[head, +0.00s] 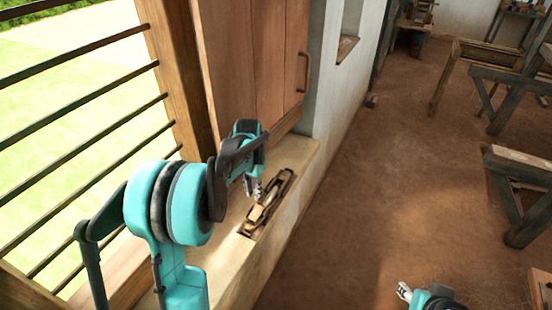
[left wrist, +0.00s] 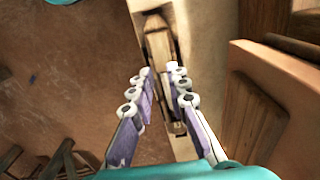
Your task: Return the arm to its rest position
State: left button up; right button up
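My left arm reaches in from the left of the head view. Its gripper (head: 253,188) hangs over the window ledge, just above the near left side of a narrow wooden tray (head: 247,231). In the left wrist view the gripper's two fingers (left wrist: 160,72) stand apart with a gap and nothing between them. A wooden boat-shaped shuttle (head: 264,207) lies in the tray; it also shows beyond the fingertips in the left wrist view (left wrist: 158,45). My right gripper (head: 404,292) shows only in part at the bottom of the head view, and its opening is unclear.
A wooden shutter (head: 240,60) with a handle stands behind the ledge (head: 222,262). Window bars (head: 80,110) are at the left, close to my left arm. Wooden loom frames (head: 500,75) stand at the right. The earthen floor (head: 390,180) between is clear.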

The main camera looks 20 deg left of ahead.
pick_arm(q)
jog(key=s+d+r+t, duration=0.3)
jog(key=s+d+r, duration=0.5)
jog(key=s+d+t, duration=0.2)
jog(key=s+d, duration=0.1)
jog(key=s, duration=0.2)
jog(key=s+d+n+t, duration=0.1)
jog(key=s+d+t, duration=0.1)
jog(key=s, duration=0.4)
jog(key=shift+s+d+f, duration=0.15)
jog(key=shift+s+d, duration=0.05)
jog(key=shift+d, duration=0.65)
